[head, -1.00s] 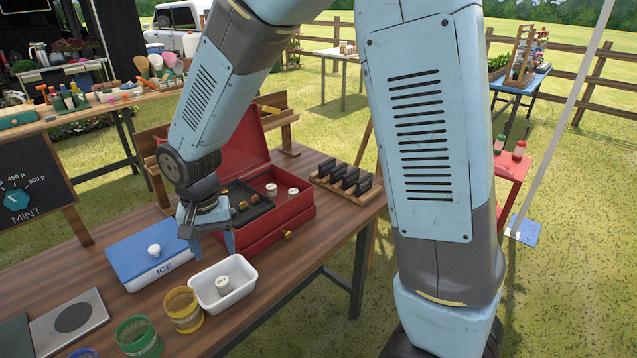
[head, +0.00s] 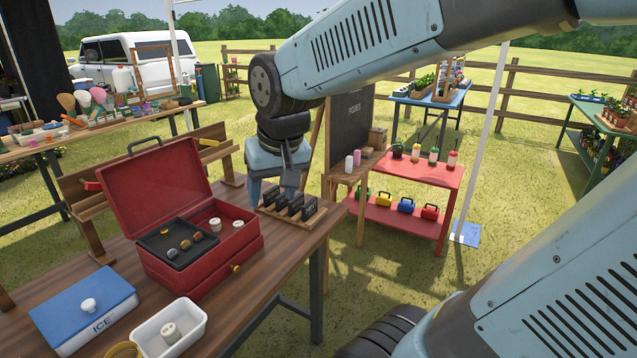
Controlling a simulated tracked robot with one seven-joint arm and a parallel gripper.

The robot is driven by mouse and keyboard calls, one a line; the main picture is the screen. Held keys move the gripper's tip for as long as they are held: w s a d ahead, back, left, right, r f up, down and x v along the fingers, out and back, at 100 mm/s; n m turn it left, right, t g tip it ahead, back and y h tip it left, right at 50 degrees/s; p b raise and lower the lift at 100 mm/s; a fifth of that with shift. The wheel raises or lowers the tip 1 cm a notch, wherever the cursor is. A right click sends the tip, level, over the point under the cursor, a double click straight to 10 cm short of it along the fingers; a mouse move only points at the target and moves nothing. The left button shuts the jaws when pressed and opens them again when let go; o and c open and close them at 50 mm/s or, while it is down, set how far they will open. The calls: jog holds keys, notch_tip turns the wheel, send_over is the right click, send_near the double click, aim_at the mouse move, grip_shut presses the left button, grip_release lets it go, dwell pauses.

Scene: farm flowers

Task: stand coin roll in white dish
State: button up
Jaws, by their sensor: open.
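The white dish (head: 190,314) is a rectangular tray at the table's front edge. A short pale roll (head: 171,333) stands upright inside it. Two similar pale rolls stand in the open red box: one at the middle (head: 215,224) and one farther right (head: 238,224). My gripper (head: 282,200) is over the far right of the table, just behind the wooden rack of black pieces. Its fingers are partly hidden by the arm and rack, and nothing is seen held in it.
The red box (head: 205,265) has a black tray with small round pieces. A blue-lidded ICE box (head: 85,308) is at left. The wooden rack (head: 290,213) is at the table's right edge. A red shelf stand (head: 420,180) stands beyond the table.

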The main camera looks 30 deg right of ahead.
jog(key=s+d+r+t, duration=0.1)
jog(key=s+d+r, duration=0.2)
jog(key=s+d, duration=0.2)
jog(key=shift+s+d+t+h, duration=0.3)
jog(key=shift+s+d, duration=0.05)
jog(key=shift+s, duration=0.5)
